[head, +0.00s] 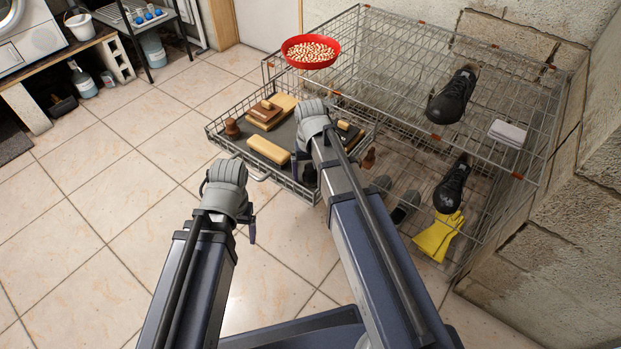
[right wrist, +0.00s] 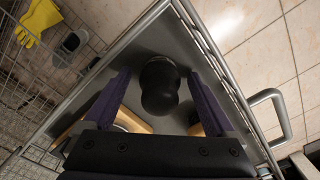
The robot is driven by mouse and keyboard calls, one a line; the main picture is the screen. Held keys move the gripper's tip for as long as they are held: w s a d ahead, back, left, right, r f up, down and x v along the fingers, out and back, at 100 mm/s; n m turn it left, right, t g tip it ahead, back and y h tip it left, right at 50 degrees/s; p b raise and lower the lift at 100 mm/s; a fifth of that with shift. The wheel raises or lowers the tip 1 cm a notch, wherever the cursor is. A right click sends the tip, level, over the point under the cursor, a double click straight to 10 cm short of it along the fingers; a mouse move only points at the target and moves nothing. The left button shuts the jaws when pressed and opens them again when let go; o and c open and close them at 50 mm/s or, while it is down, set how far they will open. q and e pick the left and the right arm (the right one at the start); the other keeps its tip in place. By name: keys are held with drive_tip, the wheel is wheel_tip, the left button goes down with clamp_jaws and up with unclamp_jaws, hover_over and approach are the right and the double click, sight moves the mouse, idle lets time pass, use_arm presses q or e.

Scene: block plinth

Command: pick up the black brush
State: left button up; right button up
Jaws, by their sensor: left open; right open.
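A dark, round-headed knob-like piece (right wrist: 160,85) stands on the drawer's dark tray in the right wrist view. It looks nearly black and may be the black brush; bristles cannot be seen. It seems to be the dark piece (head: 310,175) near the drawer's front right corner in the head view. My right gripper (head: 312,118) is over the drawer. In the right wrist view its open fingers (right wrist: 160,90) lie on either side of the knob, with gaps. My left gripper (head: 228,190) is open and empty, left of the drawer over the floor.
The pulled-out wire drawer (head: 222,146) also holds wooden-backed brushes (head: 268,150) and a brown knob (head: 232,128). A red bowl (head: 311,61) sits on the rack above. Shoes (head: 453,96) and a yellow glove (head: 437,237) are right. Floor is clear left.

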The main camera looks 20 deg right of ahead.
sight(311, 166)
drive_tip(key=c, duration=1.4)
drive_tip(key=shift+r, duration=0.15)
wheel_tip(311, 166, up, 10)
drive_tip(key=p, duration=1)
drive_tip(key=o, duration=0.8)
drive_tip(key=shift+c, duration=0.2)
drive_tip(key=c, duration=0.6)
